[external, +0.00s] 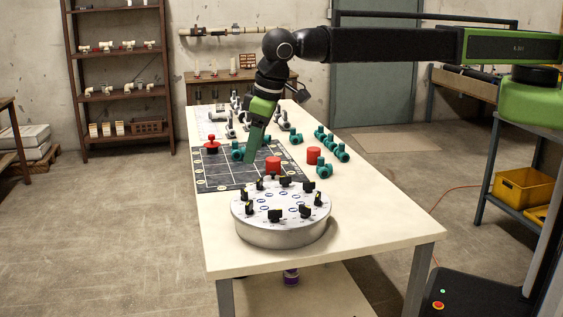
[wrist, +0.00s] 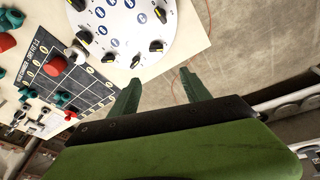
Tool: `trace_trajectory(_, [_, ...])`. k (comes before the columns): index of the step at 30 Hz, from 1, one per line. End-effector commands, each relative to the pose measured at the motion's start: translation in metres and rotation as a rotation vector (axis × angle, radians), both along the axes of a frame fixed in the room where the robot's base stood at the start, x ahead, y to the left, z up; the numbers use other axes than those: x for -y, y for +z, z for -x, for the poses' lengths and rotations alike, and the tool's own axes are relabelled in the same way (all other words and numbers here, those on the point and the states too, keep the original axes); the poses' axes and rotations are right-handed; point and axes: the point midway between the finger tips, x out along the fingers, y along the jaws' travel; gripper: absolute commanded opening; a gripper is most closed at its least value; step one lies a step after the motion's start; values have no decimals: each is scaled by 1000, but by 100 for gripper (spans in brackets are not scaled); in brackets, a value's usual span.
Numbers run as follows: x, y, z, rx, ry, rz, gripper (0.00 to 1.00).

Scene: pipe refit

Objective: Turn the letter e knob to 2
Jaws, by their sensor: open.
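A round silver-rimmed panel (external: 281,226) with several black knobs and blue markings stands on the near end of the white table. Its knobs, such as this one (external: 275,215), have yellow pointer marks; the letters are too small to read, so I cannot tell which is e. The panel also shows at the top of the wrist view (wrist: 125,22), partly cut off, with a black knob (wrist: 155,46) near its lower edge. My gripper (external: 251,155) is over the dark grid mat, behind the panel, apart from it. In the wrist view my gripper (wrist: 160,82) has its green fingers spread, with nothing between them.
The dark grid mat (external: 213,180) holds red pieces, including a red cylinder (external: 273,164). Several teal pipe fittings (external: 324,171) lie right of the mat; grey fittings (external: 231,128) lie behind. The table's front strip (external: 340,245) is clear.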

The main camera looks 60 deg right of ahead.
Motion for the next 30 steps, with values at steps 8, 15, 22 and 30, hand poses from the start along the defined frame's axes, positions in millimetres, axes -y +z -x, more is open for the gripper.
trace_trajectory(8, [59, 6, 0, 34, 659, -105, 55])
trace_trajectory(15, [123, 9, -40, 44, 594, -162, 55])
trace_trajectory(22, [124, 4, -43, 44, 591, -160, 55])
trace_trajectory(30, [111, -37, -52, 43, 590, -159, 55])
